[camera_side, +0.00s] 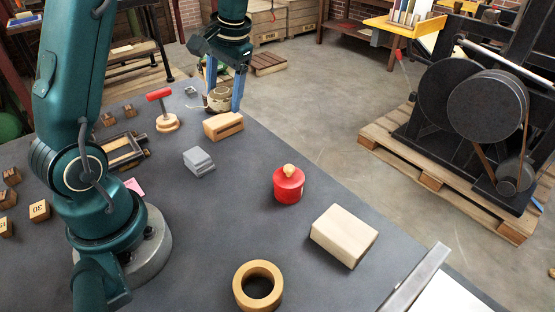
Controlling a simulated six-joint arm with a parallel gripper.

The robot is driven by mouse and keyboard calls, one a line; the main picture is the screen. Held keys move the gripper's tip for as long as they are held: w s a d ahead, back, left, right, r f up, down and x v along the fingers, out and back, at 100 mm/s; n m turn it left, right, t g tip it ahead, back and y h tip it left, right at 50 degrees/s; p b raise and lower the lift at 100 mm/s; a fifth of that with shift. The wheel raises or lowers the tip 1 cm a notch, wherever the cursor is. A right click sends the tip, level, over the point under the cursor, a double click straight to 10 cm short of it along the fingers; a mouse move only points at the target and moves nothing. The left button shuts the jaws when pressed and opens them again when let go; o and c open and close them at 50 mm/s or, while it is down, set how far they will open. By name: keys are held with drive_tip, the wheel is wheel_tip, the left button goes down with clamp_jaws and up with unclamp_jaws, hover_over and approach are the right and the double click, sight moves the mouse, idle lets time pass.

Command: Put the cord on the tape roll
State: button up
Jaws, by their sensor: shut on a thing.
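The cord (219,97) is a small tan and brown bundle near the far edge of the table. My gripper (221,104) points down with its blue fingers on either side of the cord and is shut on it. I cannot tell whether the cord touches the table. The tape roll (241,290) is a thick tan ring lying flat at the near front, with its dark centre hole open upward. Nothing lies on it, and my gripper is far from it.
A wooden block (223,126) stands just in front of the cord. A grey stepped block (199,162), a red pot (289,187) and a pale block (343,236) stand nearer. A red-handled stamp (160,97) is to the left. The table around the tape roll is clear.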

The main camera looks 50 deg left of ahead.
drive_tip(key=shift+s+n, duration=0.25)
drive_tip(key=shift+n, duration=0.25)
drive_tip(key=s+d+r+n+g+h, duration=0.1)
drive_tip(key=s+d+n, duration=0.15)
drive_tip(key=d, duration=0.35)
drive_tip(key=s+d+r+n+g, duration=0.1)
drive_tip(key=s+d+n, duration=0.1)
drive_tip(key=d+n, duration=0.25)
drive_tip(key=m, duration=0.2)
hover_over(262, 288)
wheel_tip(262, 288, down, 5)
drive_tip(key=shift+t, duration=0.3)
drive_tip(key=shift+f, duration=2.1)
drive_tip(key=shift+f, duration=0.3)
drive_tip(key=o, duration=1.5)
